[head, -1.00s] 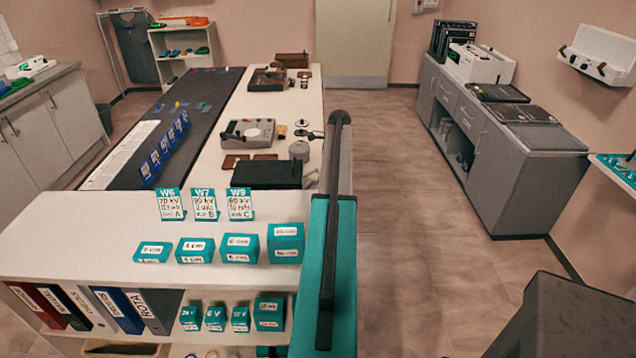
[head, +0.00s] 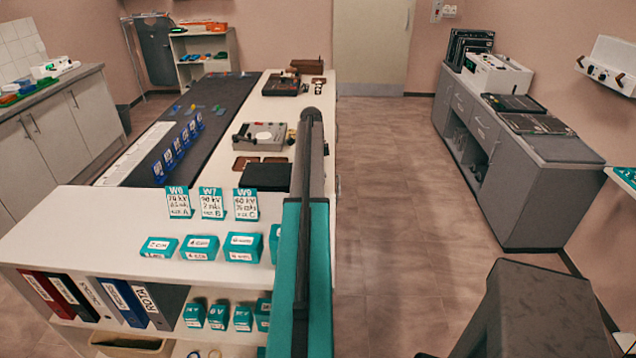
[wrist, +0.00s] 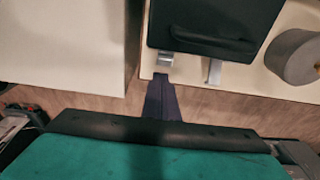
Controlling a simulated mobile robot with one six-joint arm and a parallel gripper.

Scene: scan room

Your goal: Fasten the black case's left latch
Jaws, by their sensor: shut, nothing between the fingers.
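The black case (wrist: 215,20) lies on the white counter at the top of the wrist view, its dark handle on the edge facing me. Its left latch (wrist: 165,60) is a short metal piece at that edge; a second, longer metal latch (wrist: 214,72) hangs to its right. I cannot tell how firmly the left latch sits. My gripper (wrist: 161,80) is shut and empty, its dark tip just below the left latch; contact is unclear. In the head view the case (head: 262,175) is partly hidden behind my arm, which also hides the gripper.
A grey cylinder (wrist: 295,57) stands right of the case. In the head view, teal blocks (head: 200,247) and signs (head: 211,203) stand on the near white shelf. A dark stool (head: 545,300) stands at lower right. The floor (head: 400,200) between counter and grey cabinets (head: 510,170) is clear.

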